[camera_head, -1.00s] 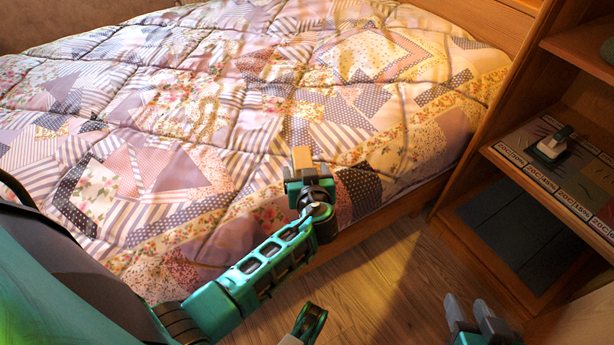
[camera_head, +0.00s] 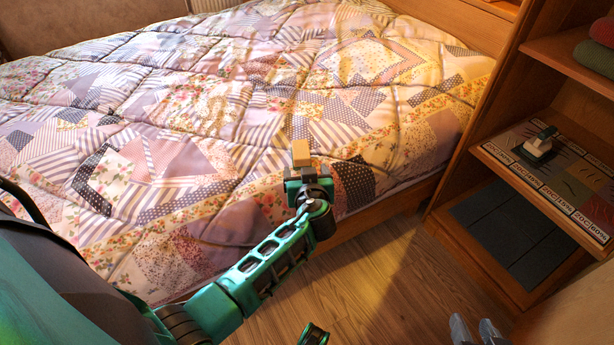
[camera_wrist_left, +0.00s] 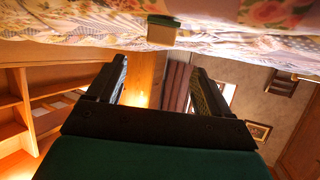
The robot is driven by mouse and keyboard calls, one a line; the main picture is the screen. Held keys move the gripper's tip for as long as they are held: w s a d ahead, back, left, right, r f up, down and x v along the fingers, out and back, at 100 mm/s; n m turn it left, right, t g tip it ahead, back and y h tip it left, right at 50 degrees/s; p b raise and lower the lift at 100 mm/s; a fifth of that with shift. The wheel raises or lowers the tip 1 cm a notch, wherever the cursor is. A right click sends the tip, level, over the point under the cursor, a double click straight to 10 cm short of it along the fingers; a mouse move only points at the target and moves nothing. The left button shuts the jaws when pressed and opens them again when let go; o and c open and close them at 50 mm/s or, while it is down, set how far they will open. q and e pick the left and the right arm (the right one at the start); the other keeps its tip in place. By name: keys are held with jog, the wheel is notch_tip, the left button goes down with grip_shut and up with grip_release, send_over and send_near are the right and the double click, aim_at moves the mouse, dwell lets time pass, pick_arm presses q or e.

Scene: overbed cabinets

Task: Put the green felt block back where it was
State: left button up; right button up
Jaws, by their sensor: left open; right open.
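A small tan wooden block (camera_head: 301,153) sits on the patchwork quilt near the bed's front edge. In the left wrist view, which is upside down, the block (camera_wrist_left: 162,35) shows a thin green layer on its side against the quilt. My left gripper (camera_head: 304,173) is just in front of the block in the head view. Its two fingers (camera_wrist_left: 157,78) are apart in the wrist view, with nothing between them and the block beyond their tips.
A wooden shelf unit (camera_head: 470,162) stands at the right. Its middle shelf holds a printed, labelled board (camera_head: 572,178) with a white and dark-green item (camera_head: 540,143) on it. Folded red and green cloths (camera_head: 596,50) lie above. Wooden floor (camera_head: 375,275) is clear between bed and shelf.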

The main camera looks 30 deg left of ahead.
pick_arm(q)
jog(key=s+d+f+m+h, duration=0.3)
jog(key=s+d+m+h, duration=0.25)
jog(key=s, duration=0.45)
jog(key=s+d+r+m+h, duration=0.4)
jog(key=s+d+r+h, duration=0.1)
jog(key=s+d, duration=0.3)
jog(key=shift+s+d+r, duration=0.2)
jog(key=shift+s+r, duration=0.05)
jog(key=shift+s, duration=0.2)
jog(key=shift+m+h, duration=0.25)
